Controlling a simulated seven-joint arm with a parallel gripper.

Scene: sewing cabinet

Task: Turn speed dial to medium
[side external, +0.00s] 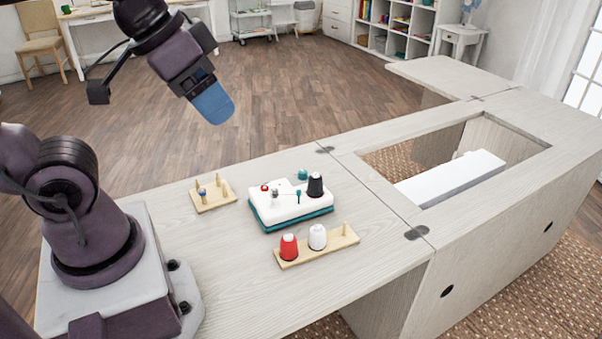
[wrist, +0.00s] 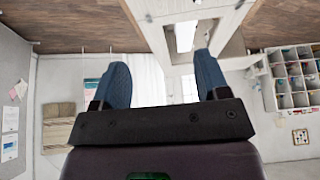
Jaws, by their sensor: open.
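A white control unit (side external: 293,205) with a teal base sits on the light wood tabletop. Small parts stand on its top: a teal knob (side external: 303,174), a red-topped one (side external: 265,187), a grey piece (side external: 275,193), a thin teal lever (side external: 297,196) and a dark spool (side external: 315,185). Which of them is the speed dial, and its setting, are too small to tell. My gripper (side external: 213,103) is high above and to the left of the unit, touching nothing. In the wrist view my gripper (wrist: 163,77) shows two blue fingers spread wide with nothing between them.
A wooden rack with a red spool (side external: 289,247) and a white spool (side external: 317,237) stands just in front of the unit. A small peg board (side external: 213,195) lies to its left. A recessed opening with a white block (side external: 450,179) is at the right.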

